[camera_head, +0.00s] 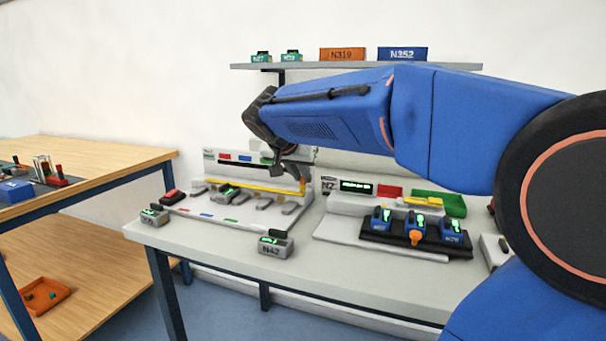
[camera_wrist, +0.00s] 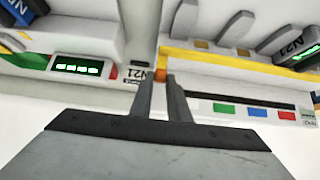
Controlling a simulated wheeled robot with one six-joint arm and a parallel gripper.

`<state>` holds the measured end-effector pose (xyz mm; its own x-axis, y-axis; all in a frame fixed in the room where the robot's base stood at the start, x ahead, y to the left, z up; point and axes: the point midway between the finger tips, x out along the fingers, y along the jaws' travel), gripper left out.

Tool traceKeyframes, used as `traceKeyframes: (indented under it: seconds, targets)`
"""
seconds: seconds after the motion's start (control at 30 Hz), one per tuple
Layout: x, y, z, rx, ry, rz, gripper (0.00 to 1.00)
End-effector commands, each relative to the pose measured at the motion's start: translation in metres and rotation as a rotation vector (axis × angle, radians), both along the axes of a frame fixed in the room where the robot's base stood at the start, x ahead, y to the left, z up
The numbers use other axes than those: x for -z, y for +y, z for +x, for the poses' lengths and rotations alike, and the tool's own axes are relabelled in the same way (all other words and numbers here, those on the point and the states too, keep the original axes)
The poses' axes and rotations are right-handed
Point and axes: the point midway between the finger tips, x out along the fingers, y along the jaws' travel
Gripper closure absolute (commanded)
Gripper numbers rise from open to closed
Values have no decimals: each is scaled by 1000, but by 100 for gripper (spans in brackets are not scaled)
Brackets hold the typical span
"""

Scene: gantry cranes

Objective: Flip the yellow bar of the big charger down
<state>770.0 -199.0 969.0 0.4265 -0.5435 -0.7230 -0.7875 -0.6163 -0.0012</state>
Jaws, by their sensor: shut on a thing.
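The big charger (camera_head: 235,213) is a light grey station on the left part of the table, with a row of slots and grey levers. Its yellow bar (camera_head: 250,187) runs across it behind the slots; in the wrist view the bar (camera_wrist: 240,62) runs off to the right. My gripper (camera_head: 302,181) is at the bar's right end in the head view. In the wrist view my gripper (camera_wrist: 161,80) is shut on the bar's orange end piece (camera_wrist: 160,75). The fingers partly hide this end.
A second charger (camera_head: 345,228) with blue batteries stands to the right, close to my gripper. A loose device N42 (camera_head: 270,244) lies near the table's front edge. A shelf (camera_head: 440,66) with boxes hangs above. A wooden table (camera_head: 90,155) is at left.

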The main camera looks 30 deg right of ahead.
Motion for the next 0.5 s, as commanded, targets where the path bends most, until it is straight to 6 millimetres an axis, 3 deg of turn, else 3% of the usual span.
traceKeyframes:
  seconds: [0.5]
  targets:
    - [3, 10, -7, 0, -123, -158, 100]
